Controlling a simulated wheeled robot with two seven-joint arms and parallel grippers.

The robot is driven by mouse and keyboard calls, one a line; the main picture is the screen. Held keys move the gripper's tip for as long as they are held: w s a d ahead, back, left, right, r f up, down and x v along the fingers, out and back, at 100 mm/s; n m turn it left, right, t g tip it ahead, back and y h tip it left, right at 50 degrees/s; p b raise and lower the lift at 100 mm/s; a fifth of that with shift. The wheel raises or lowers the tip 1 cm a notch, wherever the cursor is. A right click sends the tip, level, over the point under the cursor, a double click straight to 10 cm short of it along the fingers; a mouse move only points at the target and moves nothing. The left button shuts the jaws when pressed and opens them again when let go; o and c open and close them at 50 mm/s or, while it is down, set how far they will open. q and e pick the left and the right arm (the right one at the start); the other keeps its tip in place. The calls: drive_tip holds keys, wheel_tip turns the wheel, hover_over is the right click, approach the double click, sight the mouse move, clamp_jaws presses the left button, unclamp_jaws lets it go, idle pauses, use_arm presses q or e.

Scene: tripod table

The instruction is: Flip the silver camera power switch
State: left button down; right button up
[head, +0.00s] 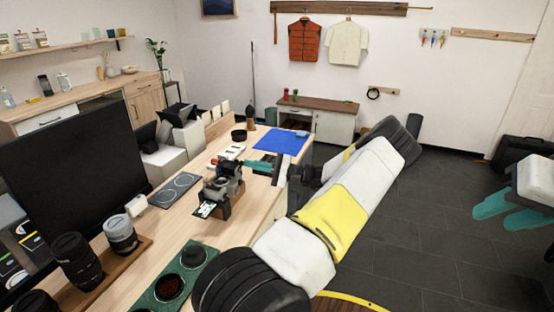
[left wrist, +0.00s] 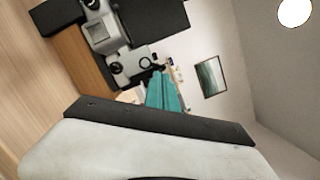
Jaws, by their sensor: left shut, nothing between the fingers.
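The silver camera (head: 222,185) with black parts stands on the wooden table, left of my left gripper. In the left wrist view, the silver camera (left wrist: 102,32) appears sideways, with small knobs on its silver face; I cannot tell which part is the power switch. My left gripper (head: 258,165) has teal fingers, shut and empty, close beside the camera. Its teal fingertips also show in the left wrist view (left wrist: 163,86), near the camera's knobbed side; contact cannot be told. My right gripper (head: 497,212) is at the far right, open and empty, away from the table.
A blue mat (head: 281,141) lies beyond the camera on the table. A black monitor (head: 75,165) and several lenses on a wooden stand (head: 131,252) are at the left. A green tray (head: 150,300) is in front. Open floor lies right of the table.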

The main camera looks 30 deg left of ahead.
use_arm(q)
drive_tip(key=shift+s+r+n, duration=0.1)
drive_tip(key=shift+r+n, duration=0.2)
drive_tip(key=shift+n, duration=0.8)
drive_tip(key=n, duration=0.1)
drive_tip(key=n+h, duration=0.1)
drive_tip(key=r+n, duration=0.1)
drive_tip(key=n, duration=0.1)
drive_tip(key=shift+s, duration=0.35)
